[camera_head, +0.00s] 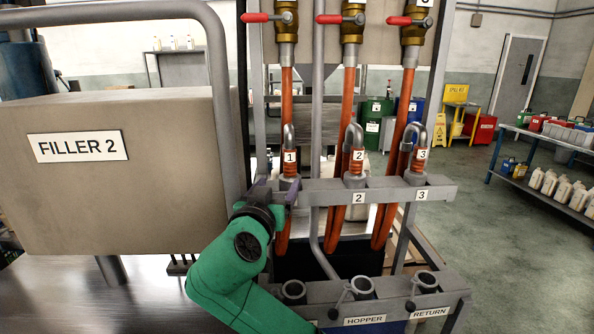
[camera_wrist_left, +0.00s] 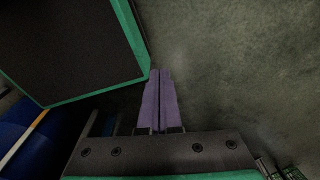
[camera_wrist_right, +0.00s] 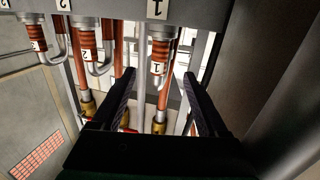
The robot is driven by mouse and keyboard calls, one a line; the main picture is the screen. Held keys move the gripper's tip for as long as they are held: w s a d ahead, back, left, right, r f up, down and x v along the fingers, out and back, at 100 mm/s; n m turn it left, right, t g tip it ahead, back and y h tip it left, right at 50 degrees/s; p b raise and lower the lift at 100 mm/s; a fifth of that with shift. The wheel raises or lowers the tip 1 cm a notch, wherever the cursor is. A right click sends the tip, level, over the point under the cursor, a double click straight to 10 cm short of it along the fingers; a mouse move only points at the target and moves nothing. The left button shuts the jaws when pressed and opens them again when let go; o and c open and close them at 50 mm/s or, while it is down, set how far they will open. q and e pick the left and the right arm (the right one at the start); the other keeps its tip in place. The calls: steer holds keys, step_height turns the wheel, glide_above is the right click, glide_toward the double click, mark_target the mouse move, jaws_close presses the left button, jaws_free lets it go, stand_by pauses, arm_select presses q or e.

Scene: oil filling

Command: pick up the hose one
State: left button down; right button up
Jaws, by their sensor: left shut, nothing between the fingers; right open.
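Hose one is an orange hose with a curved metal end and a white "1" tag (camera_head: 290,157), seated in the grey holder bar (camera_head: 440,190). My right gripper (camera_head: 275,192) is open just below and left of that tag in the head view. In the right wrist view hose one (camera_wrist_right: 160,58) appears beyond and between the open fingertips (camera_wrist_right: 158,85), with nothing held. My left gripper (camera_wrist_left: 160,75) is shut and empty in the left wrist view; it is not in the head view.
Hose two (camera_head: 355,158) and hose three (camera_head: 420,156) hang in the same bar to the right. Red-handled valves (camera_head: 265,17) are above. The Filler 2 box (camera_head: 110,170) and a bent pipe are close on the left. Hopper and Return ports (camera_head: 362,287) are below.

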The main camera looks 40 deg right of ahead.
mark_target(289, 162)
steer(key=shift+h, duration=0.3)
steer(key=w+d+p, duration=0.1)
steer(key=w+d+r+p, duration=0.1)
steer(key=d, duration=0.1)
steer(key=w+d+r+p, duration=0.1)
steer(key=shift+w+d+r, duration=0.2)
steer(key=shift+w+d, duration=0.05)
steer(key=shift+d, duration=0.15)
steer(key=p+x, duration=0.1)
steer(key=x, duration=0.1)
steer(key=p+x, duration=0.1)
steer(key=x, duration=0.1)
steer(key=p+x, duration=0.1)
steer(key=x, duration=0.1)
steer(key=shift+w+f+p, duration=0.25)
steer(key=shift+f+p, duration=0.05)
steer(key=shift+f, duration=0.1)
steer(key=shift+w+d, duration=0.15)
steer(key=shift+d, duration=0.15)
steer(key=shift+f, duration=0.25)
steer(key=shift+w, duration=0.1)
jaws_close()
arm_select(q)
step_height(289, 162, up, 6)
steer(key=shift+s+a+r, duration=0.15)
steer(key=shift+s+a, duration=0.25)
steer(key=shift+a, duration=0.05)
arm_select(e)
steer(key=shift+r, duration=0.1)
